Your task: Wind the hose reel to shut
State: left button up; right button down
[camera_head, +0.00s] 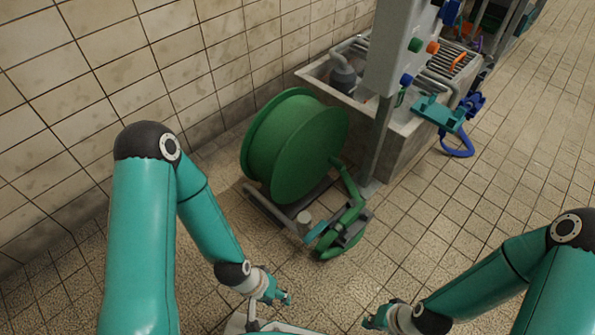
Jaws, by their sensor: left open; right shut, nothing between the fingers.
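The hose reel (292,146) is a large green drum on a low metal frame on the tiled floor, in the middle of the head view. A green hose or pipe piece (347,205) runs down at its right side to the floor. No winding handle can be made out clearly. My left gripper (283,298) is open and empty, below and in front of the reel, apart from it. My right gripper (374,321) is shut with nothing in it, low in the view and apart from the reel.
A tiled wall (130,80) stands behind and left of the reel. A grey post panel (395,50) with coloured buttons and a concrete trough (400,140) stand right of it. A blue hose (458,145) hangs there.

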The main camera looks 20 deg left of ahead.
aim_at(293, 141)
jog(key=z, duration=0.4)
jog(key=i, duration=0.2)
jog(key=u, duration=2.3)
jog(key=k, duration=1.1)
jog(key=z, duration=0.45)
jog(key=i, duration=1.45)
jog(key=u, duration=0.05)
